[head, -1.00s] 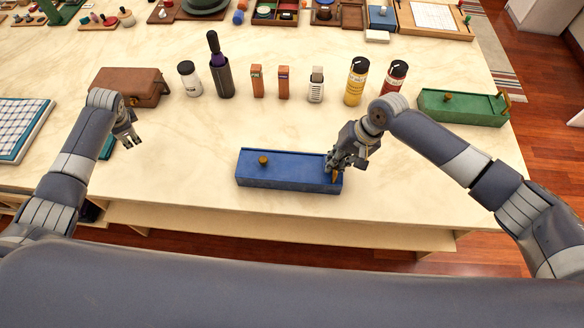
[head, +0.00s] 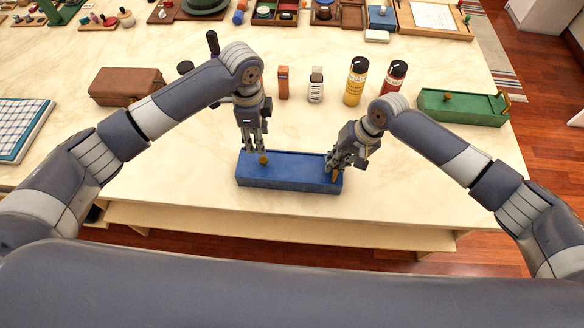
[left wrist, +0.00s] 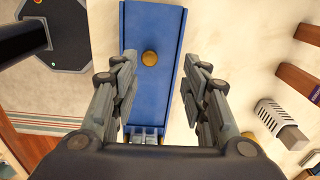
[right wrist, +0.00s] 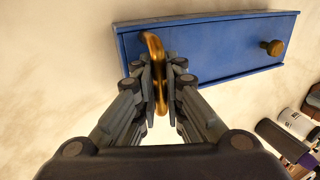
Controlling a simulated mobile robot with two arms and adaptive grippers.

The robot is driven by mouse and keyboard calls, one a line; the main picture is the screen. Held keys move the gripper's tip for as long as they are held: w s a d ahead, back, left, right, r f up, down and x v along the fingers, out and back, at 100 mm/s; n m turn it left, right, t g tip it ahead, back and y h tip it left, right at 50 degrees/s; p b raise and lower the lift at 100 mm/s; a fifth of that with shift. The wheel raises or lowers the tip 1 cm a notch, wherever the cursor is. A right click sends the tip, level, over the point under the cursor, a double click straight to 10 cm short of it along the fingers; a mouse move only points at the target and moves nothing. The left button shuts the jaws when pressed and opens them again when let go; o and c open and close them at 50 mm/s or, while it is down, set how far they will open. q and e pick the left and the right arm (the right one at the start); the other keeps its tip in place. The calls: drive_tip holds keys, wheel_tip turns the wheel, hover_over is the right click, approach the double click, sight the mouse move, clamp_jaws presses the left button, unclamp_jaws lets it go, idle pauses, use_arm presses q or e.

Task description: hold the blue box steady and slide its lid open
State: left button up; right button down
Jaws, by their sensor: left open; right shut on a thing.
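The blue box (head: 290,176) lies lengthwise near the table's front edge, its lid (left wrist: 152,28) looking closed. A round brass knob (head: 263,159) stands on the lid towards the left end; it also shows in the right wrist view (right wrist: 272,47). My right gripper (head: 335,172) is shut on the brass handle (right wrist: 158,75) at the box's right end. My left gripper (head: 254,148) points down just behind the box's left part. In the left wrist view its open fingers (left wrist: 160,92) straddle the box's width, with the knob ahead between them, untouched.
A yellow-labelled bottle (head: 355,82), a red bottle (head: 394,80) and a grater-like item (head: 316,85) stand behind the box. A green box (head: 462,107) is at the right, a brown case (head: 128,86) at the left. Bare tabletop (head: 200,195) lies left of the box.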

sight(262, 160)
use_arm(q)
drive_tip(key=shift+s+d+r, duration=0.1)
drive_tip(key=shift+s+d, duration=0.3)
drive_tip(key=shift+s, duration=0.05)
drive_tip(key=shift+s+d+m, duration=0.1)
drive_tip(key=shift+s+m, duration=0.1)
drive_tip(key=shift+m, duration=0.1)
drive_tip(key=shift+f, duration=0.4)
wheel_tip(262, 160, down, 9)
drive_tip(key=shift+r, duration=0.1)
drive_tip(key=shift+s, duration=0.1)
drive_tip(key=shift+f, duration=0.25)
